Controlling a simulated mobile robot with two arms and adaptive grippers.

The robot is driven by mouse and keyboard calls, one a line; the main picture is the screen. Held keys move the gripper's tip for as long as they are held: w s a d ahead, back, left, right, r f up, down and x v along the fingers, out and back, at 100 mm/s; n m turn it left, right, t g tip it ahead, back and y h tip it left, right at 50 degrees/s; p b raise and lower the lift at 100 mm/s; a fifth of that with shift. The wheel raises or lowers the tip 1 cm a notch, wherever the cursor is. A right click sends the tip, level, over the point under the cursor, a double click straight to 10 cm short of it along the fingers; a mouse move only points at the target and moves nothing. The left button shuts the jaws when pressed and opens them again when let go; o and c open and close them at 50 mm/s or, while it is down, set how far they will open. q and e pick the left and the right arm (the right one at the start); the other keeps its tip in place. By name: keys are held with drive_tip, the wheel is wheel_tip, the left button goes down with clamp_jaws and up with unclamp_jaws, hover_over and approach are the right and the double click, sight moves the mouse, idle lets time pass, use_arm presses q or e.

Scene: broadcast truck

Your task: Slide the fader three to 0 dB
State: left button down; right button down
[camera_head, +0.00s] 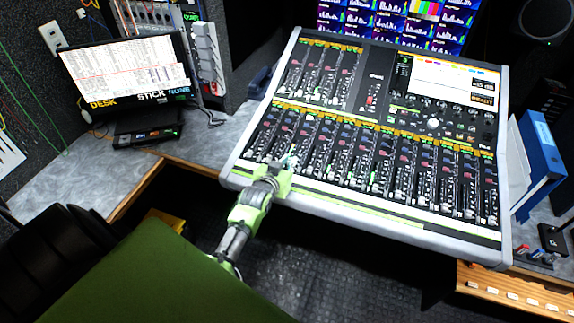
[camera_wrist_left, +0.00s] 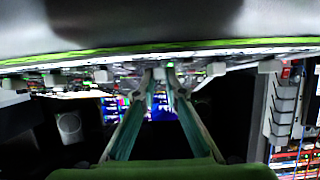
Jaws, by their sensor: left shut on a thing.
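The mixing desk (camera_head: 355,200) stands on the counter with a row of channel faders along its lower half. My left gripper (camera_head: 291,158) reaches in over the desk's front edge at the left part of this row. It appears to be at the third strip from the left. In the left wrist view, the left fingertips (camera_wrist_left: 159,84) close on a small pale fader cap (camera_wrist_left: 158,73). The gripper hides most of this fader in the head view, and its scale mark cannot be read. Other fader caps (camera_wrist_left: 102,76) show beside the fingers. My right gripper is not in view.
A monitor (camera_head: 125,72) and a small black box (camera_head: 148,131) stand on the counter left of the desk. A blue binder (camera_head: 541,150) stands right of the desk. Screens (camera_head: 395,22) are behind it. The strips right of my gripper are uncovered.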

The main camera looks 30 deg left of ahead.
sight(300, 142)
use_arm(q)
drive_tip(key=w, duration=0.2)
drive_tip(key=w+a, duration=0.1)
drive_tip(key=w, duration=0.1)
drive_tip(key=w+b, duration=0.1)
drive_tip(key=shift+w+a+r, duration=0.2)
drive_tip(key=shift+w+r, duration=0.2)
drive_tip(key=c, duration=2.4)
unclamp_jaws()
drive_tip(key=shift+o, duration=0.2)
drive_tip(key=v, duration=1.2)
drive_tip(key=shift+s, duration=0.1)
